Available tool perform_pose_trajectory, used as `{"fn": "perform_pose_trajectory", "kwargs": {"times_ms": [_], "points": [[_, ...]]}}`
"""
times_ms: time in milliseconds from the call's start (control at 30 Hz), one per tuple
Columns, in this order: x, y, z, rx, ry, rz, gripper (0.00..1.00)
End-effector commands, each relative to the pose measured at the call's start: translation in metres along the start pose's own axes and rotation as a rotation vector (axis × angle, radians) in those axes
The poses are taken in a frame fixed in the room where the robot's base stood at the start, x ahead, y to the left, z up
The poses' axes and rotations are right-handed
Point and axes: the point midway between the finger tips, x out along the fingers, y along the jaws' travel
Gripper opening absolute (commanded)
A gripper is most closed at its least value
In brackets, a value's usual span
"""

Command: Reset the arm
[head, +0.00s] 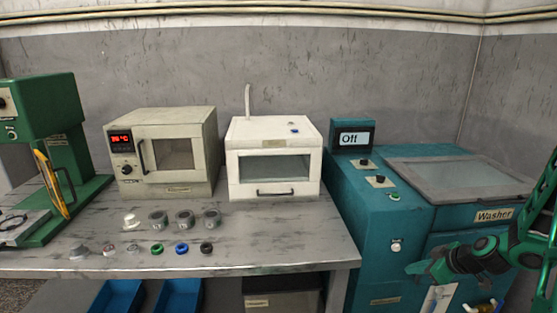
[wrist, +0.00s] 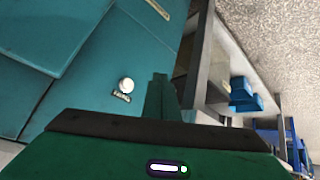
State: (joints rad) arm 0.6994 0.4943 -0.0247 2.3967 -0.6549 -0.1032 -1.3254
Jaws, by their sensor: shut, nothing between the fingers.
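My gripper (head: 418,268) is at the end of my green arm, at the right of the head view. It hangs in front of the teal washer (head: 369,235), low and apart from the workbench. Its fingers are shut with nothing between them. In the wrist view the closed fingers (wrist: 159,80) point up the picture, with the washer's teal side and a round white knob (wrist: 126,85) to their left.
The grey workbench (head: 290,232) holds a beige oven (head: 190,180), a white box with a window (head: 273,132), a green machine (head: 50,110) and several small parts. Blue bins (head: 118,296) sit below it. The washer's display (head: 353,138) reads Off. Floor (wrist: 270,40) shows in the wrist view.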

Motion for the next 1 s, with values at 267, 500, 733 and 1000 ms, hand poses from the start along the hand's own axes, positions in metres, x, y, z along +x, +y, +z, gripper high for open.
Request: {"fn": "perform_pose_trajectory", "kwargs": {"times_ms": [267,500,733,1000], "points": [[-0.071,-0.037,-0.003,0.162,-0.235,-0.05,0.0],[-0.145,-0.069,0.005,0.386,-0.428,-0.004,0.0],[-0.219,-0.105,0.017,0.654,-0.573,0.089,0.0],[-0.293,-0.154,0.035,0.995,-0.68,0.203,0.0]]}}
